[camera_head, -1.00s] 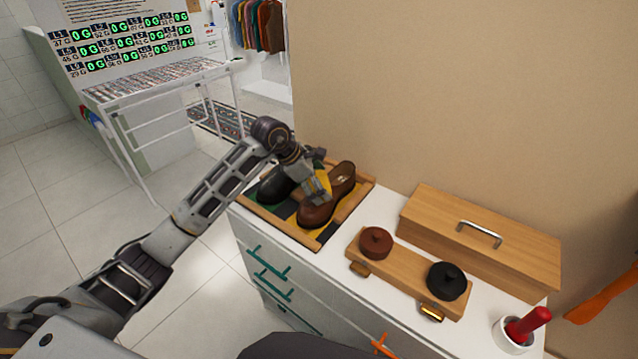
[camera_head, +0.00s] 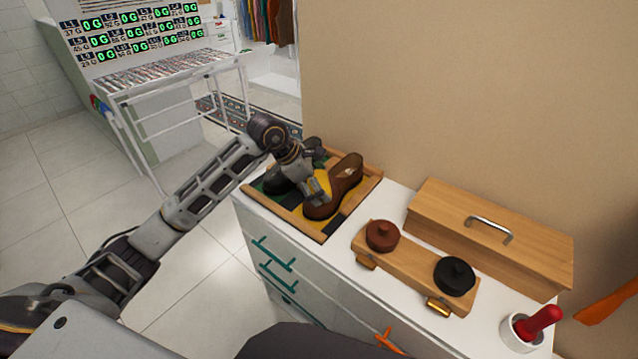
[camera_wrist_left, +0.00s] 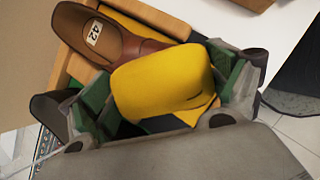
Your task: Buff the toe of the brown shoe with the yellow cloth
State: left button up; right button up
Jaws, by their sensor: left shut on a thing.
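The brown shoe (camera_head: 345,180) stands in a wooden tray on the white cabinet top, on a yellow area. In the left wrist view the shoe (camera_wrist_left: 110,38) shows its opening and a label reading 42. My left gripper (camera_head: 318,189) is at the toe end of the shoe in the head view. In the left wrist view my left gripper (camera_wrist_left: 163,95) is shut on the yellow cloth (camera_wrist_left: 160,85), a rounded pad between its green-padded fingers. The cloth lies over the toe end, hiding it; I cannot tell if they touch. My right gripper is not in view.
A dark shoe (camera_head: 280,178) stands in the tray (camera_head: 290,219), left of the brown one. A wooden stand (camera_head: 414,266) with a brown tin (camera_head: 382,235) and a black tin (camera_head: 454,275) lies nearby. A wooden box (camera_head: 490,235) sits behind; a white cup (camera_head: 525,333) is at right.

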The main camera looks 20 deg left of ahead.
pick_arm(q)
jog(key=shift+s, duration=0.1)
jog(key=shift+s+a+f+b, duration=0.2)
jog(key=shift+s+a+b, duration=0.05)
jog(key=shift+s+b, duration=0.1)
jog(key=shift+s+a+f+b, duration=0.25)
jog(key=shift+s+b, duration=0.15)
jog(key=shift+s, duration=0.3)
jog(key=shift+s+a+f+b, duration=0.2)
jog(key=shift+s+b, duration=0.15)
jog(key=shift+s, duration=0.3)
jog(key=shift+r, duration=0.1)
jog(key=shift+f+b, duration=0.2)
jog(key=shift+b, duration=0.15)
jog(key=shift+w+d+r+p, duration=0.1)
jog(key=shift+w+d+r, duration=0.15)
jog(key=shift+w, duration=0.35)
jog(key=shift+w+d+r+p, duration=0.1)
jog(key=shift+w+d+p, duration=0.1)
jog(key=shift+w, duration=0.4)
jog(key=shift+w+d+r+p, duration=0.1)
jog(key=shift+w+d+r, duration=0.15)
jog(key=shift+w, duration=0.35)
